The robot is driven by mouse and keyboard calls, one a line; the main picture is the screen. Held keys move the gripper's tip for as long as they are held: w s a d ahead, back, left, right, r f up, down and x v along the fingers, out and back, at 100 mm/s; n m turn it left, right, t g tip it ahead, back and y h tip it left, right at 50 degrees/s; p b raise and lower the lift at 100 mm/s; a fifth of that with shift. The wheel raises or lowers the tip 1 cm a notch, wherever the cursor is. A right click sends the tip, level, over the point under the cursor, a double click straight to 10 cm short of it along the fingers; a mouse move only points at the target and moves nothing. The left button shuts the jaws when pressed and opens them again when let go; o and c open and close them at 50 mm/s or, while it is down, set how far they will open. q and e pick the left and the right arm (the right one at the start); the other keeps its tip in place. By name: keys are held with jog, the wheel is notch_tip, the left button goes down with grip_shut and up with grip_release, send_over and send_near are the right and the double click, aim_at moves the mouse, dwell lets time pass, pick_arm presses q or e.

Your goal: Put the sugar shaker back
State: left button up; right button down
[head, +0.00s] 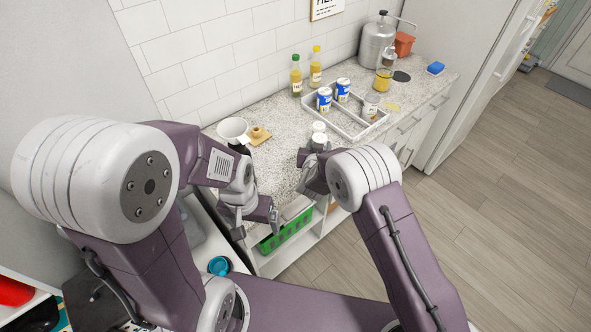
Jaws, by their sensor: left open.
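A white divided tray (349,136) on the counter holds two blue-and-white cans (324,100) and a clear jar (370,106) with pale contents. Two small white-topped containers (318,128) stand close together in front of the tray, by my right gripper (309,166); one may be the sugar shaker, but I cannot tell. My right gripper is partly hidden by its own wrist, and whether it touches the nearer container is unclear. My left gripper (257,224) is open and empty, low at the counter's front edge.
A white mug (232,129) and a wooden piece (259,135) sit at the counter's left. Two bottles (296,76) stand by the wall. A metal dispenser (377,42), yellow jar (383,80) and blue sponge (436,68) are farther back. A green basket (286,231) is below.

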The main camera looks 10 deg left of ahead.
jog(key=s+r+n+g+y+b, duration=0.1)
jog(key=n+y+b, duration=0.1)
jog(key=s+r+n+g+y+b, duration=0.1)
jog(key=r+n+y+b, duration=0.1)
jog(key=n+y+b, duration=0.1)
jog(key=s+r+n+g+y+b, duration=0.1)
jog(key=n+y+b, duration=0.1)
jog(key=y, duration=0.1)
jog(key=shift+a+r+n, duration=0.25)
jog(key=shift+r+n, duration=0.05)
jog(key=shift+r, duration=0.1)
jog(key=shift+d+r, duration=0.1)
jog(key=shift+d, duration=0.05)
jog(key=w+a+f, duration=0.1)
jog(key=a+f, duration=0.1)
jog(key=a, duration=0.1)
jog(key=w+a+f, duration=0.1)
jog(key=a+f, duration=0.1)
jog(key=a, duration=0.2)
jog(key=w+a+f, duration=0.1)
jog(key=a+f, duration=0.2)
jog(key=a, duration=0.1)
jog(key=shift+w+a, duration=0.15)
jog(key=shift+a, duration=0.1)
notch_tip(320, 180, down, 4)
jog(key=shift+d+r, duration=0.1)
jog(key=shift+f, duration=0.25)
jog(key=c, duration=0.7)
grip_release()
jog(key=shift+c, duration=0.2)
